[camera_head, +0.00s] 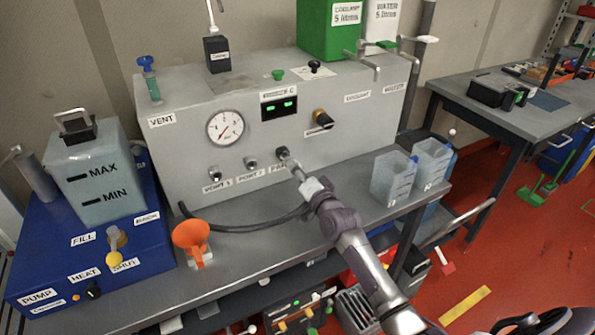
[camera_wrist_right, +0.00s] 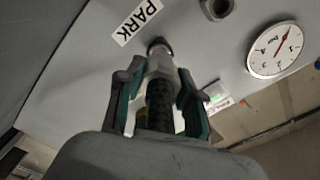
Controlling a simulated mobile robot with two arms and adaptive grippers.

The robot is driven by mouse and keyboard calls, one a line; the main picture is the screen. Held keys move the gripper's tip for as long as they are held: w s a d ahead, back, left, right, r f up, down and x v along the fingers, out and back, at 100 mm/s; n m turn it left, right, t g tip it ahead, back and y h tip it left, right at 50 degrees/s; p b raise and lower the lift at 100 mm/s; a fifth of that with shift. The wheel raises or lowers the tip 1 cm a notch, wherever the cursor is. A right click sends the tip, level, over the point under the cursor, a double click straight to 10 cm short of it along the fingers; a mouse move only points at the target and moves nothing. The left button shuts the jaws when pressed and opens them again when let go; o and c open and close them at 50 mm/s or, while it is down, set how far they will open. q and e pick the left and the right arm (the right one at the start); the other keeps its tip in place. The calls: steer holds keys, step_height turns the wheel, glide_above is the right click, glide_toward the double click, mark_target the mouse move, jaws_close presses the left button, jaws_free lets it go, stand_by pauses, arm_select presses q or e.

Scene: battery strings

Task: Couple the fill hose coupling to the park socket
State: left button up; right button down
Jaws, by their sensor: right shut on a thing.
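My right gripper (camera_head: 303,178) reaches up to the grey panel from the lower right in the head view. It is shut on the fill hose coupling (camera_wrist_right: 160,64), a pale metal piece with the black hose (camera_wrist_right: 160,98) running back between the green-padded fingers. The coupling points at the park socket (camera_wrist_right: 158,43), beside the PARK label (camera_wrist_right: 136,20). Its front end is at the socket mouth; I cannot tell whether it is seated. In the head view the socket (camera_head: 283,152) is the rightmost of three in the row, partly hidden by the gripper. My left gripper is not in view.
The hose (camera_head: 235,229) loops over the bench left of my arm, near an orange funnel (camera_head: 191,236). Clear jugs (camera_head: 392,178) stand right of the arm. A gauge (camera_head: 226,127) and a dark knob (camera_head: 322,119) sit above the ports. A blue unit (camera_head: 150,262) stands left.

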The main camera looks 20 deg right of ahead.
steer(key=shift+w+a+b, duration=0.1)
steer(key=shift+w+b, duration=0.8)
steer(key=shift+w, duration=0.8)
steer(key=c, duration=0.7)
jaws_free()
steer(key=shift+o, duration=0.2)
steer(key=shift+s, duration=0.1)
steer(key=shift+s+f, duration=0.1)
steer(key=shift+s, duration=0.25)
steer(key=s, duration=1.1)
steer(key=shift+d, duration=0.2)
steer(key=shift+s, duration=0.1)
